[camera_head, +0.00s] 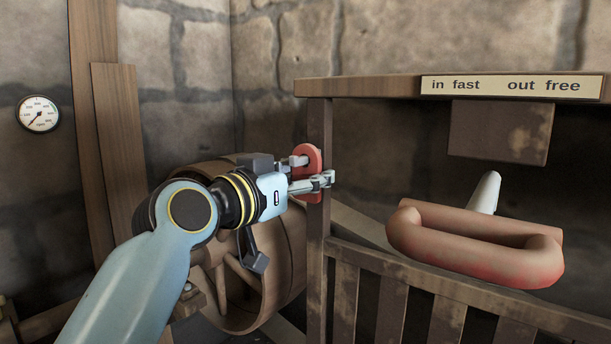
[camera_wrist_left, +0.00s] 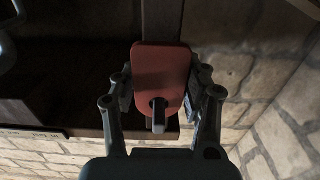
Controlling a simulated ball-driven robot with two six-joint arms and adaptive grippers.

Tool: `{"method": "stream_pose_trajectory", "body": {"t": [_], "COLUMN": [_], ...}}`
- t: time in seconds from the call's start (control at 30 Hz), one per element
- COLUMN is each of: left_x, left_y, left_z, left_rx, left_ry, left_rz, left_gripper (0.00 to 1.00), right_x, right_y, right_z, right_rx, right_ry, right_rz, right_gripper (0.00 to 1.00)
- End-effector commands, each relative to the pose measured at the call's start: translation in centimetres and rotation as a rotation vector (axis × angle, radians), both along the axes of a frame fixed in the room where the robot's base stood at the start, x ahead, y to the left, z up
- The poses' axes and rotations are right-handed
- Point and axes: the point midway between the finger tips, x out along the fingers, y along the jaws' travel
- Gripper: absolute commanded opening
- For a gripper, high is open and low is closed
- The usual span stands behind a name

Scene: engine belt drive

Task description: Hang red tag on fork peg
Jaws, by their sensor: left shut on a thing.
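The red tag (camera_head: 312,157) is a flat, rounded plate upright against the wooden post. My left gripper (camera_head: 311,184) is shut on its side edges; the near finger shows and the far one is mostly hidden behind the tag. In the left wrist view the tag (camera_wrist_left: 161,62) sits between both fingers. A short grey peg (camera_head: 298,161) sticks out through the tag's upper part; it also shows in the left wrist view (camera_wrist_left: 159,122), pointing towards the camera. I cannot tell whether this is the fork peg. My right gripper is out of view.
A reddish-brown loop (camera_head: 410,235) with a pale rod (camera_head: 485,192) stands at the right. Above are a labelled beam (camera_head: 370,86) and a hanging wooden block (camera_head: 500,132). A slatted rail (camera_head: 400,268) runs below. A wooden wheel (camera_head: 290,240) is behind my left arm.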

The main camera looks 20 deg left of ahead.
Motion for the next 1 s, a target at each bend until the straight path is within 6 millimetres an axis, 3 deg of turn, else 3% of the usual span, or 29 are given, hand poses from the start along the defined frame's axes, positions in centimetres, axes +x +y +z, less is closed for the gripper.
{"method": "stream_pose_trajectory", "body": {"t": [0.27,0.3,0.5,0.83,1.0], "left_x": [0.0,0.0,0.0,-0.4,-2.9], "left_y": [0.0,0.0,0.0,0.2,1.1], "left_z": [0.0,0.0,0.0,-0.1,-0.1], "left_rx": [0.0,0.0,0.0,0.001,0.004], "left_ry": [0.0,0.0,0.0,0.001,0.002], "left_rz": [0.0,0.0,0.0,0.001,0.0], "left_gripper": [0.23,0.46,0.72,0.72,0.72], "right_x": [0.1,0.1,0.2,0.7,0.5], "right_y": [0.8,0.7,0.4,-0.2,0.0], "right_z": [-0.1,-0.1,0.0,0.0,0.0], "right_rx": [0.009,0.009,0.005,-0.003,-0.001], "right_ry": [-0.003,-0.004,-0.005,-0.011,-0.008], "right_rz": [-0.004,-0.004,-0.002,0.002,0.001], "right_gripper": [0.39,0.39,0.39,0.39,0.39]}}
